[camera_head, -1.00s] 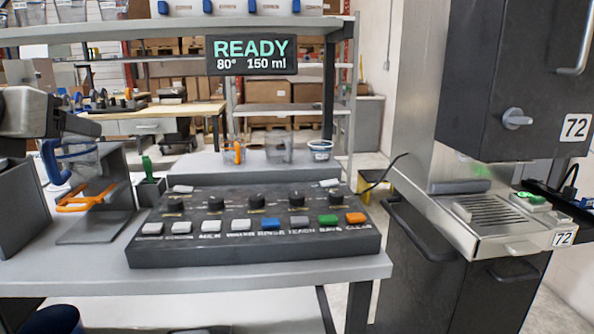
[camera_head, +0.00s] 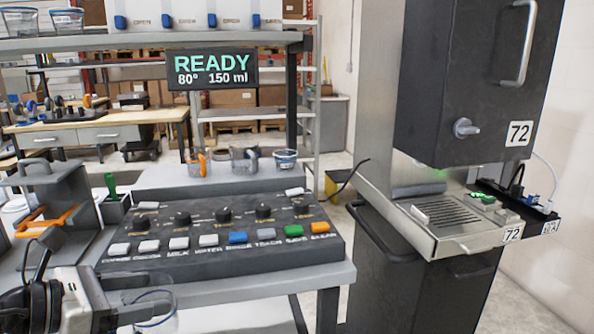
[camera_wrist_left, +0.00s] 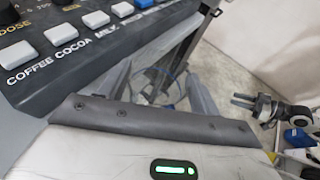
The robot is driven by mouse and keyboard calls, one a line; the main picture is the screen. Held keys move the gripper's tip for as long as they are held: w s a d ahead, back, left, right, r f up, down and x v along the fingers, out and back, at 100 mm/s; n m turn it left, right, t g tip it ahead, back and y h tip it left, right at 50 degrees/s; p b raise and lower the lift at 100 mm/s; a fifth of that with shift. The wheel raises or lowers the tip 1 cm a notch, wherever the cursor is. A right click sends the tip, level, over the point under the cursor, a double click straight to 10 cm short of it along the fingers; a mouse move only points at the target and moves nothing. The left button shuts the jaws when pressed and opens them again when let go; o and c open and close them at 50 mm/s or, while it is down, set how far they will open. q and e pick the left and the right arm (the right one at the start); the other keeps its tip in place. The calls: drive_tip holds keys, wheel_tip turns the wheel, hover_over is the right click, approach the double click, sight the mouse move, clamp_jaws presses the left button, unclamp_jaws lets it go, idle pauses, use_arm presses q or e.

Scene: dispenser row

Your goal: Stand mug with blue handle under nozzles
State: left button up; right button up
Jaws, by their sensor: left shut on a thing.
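My left gripper (camera_head: 112,300) is at the lower left of the head view, in front of the button panel. It is shut on a clear mug (camera_head: 156,312) with blue showing at its rim or handle; the mug is partly cut off by the frame. In the left wrist view the grey fingers (camera_wrist_left: 160,92) flank a faint clear shape. The black dispenser (camera_head: 470,90) marked 72 stands at the right, its nozzles hidden under the housing. Its drip tray (camera_head: 425,237) is empty of mugs. My right gripper (camera_wrist_left: 247,103) shows in the wrist view, its two dark fingers apart.
The button panel (camera_head: 215,240) covers much of the table (camera_head: 325,285). Several cups stand behind it, including one with an orange handle (camera_head: 200,164) and one with a blue rim (camera_head: 286,159).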

use_arm(q)
drive_tip(key=s+d+f+m+g+h, duration=0.2)
drive_tip(key=s+d+f+m, duration=0.1)
drive_tip(key=d, duration=0.4)
drive_tip(key=shift+s+f+g+p, duration=0.15)
drive_tip(key=shift+f+g+p, duration=0.25)
drive_tip(key=shift+f, duration=0.15)
drive_tip(key=shift+r, duration=0.1)
